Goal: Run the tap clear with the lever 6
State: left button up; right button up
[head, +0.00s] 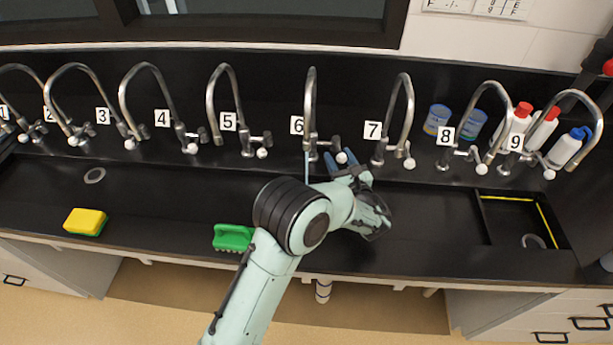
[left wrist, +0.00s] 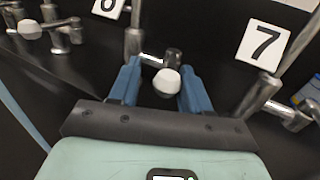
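Tap 6 (head: 311,110) is a tall curved metal tap behind the black sink, with its number plate (head: 297,125) on its left. Its lever, tipped with a white knob (head: 341,157), points to the right of the post. A thin pale blue streak (head: 306,166), which looks like running water, drops below its spout. My left gripper (head: 347,168) is at the lever. In the left wrist view, its blue fingers (left wrist: 160,78) are apart, one on each side of the white knob (left wrist: 167,82), with visible gaps. My right gripper is not in view.
Tap 7 (head: 405,110) stands close on the right and tap 5 (head: 226,100) on the left, both with levers. A green brush (head: 233,238) and a yellow sponge (head: 86,220) lie at the front. Bottles (head: 567,147) stand far right.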

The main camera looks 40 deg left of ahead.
pick_arm(q)
jog(key=shift+s+a, duration=0.2)
jog(key=shift+d, duration=0.2)
jog(key=b+v, duration=0.1)
jog(key=v, duration=0.5)
jog(key=shift+s+d, duration=0.2)
jog(key=shift+s, duration=0.15)
dwell(0.4)
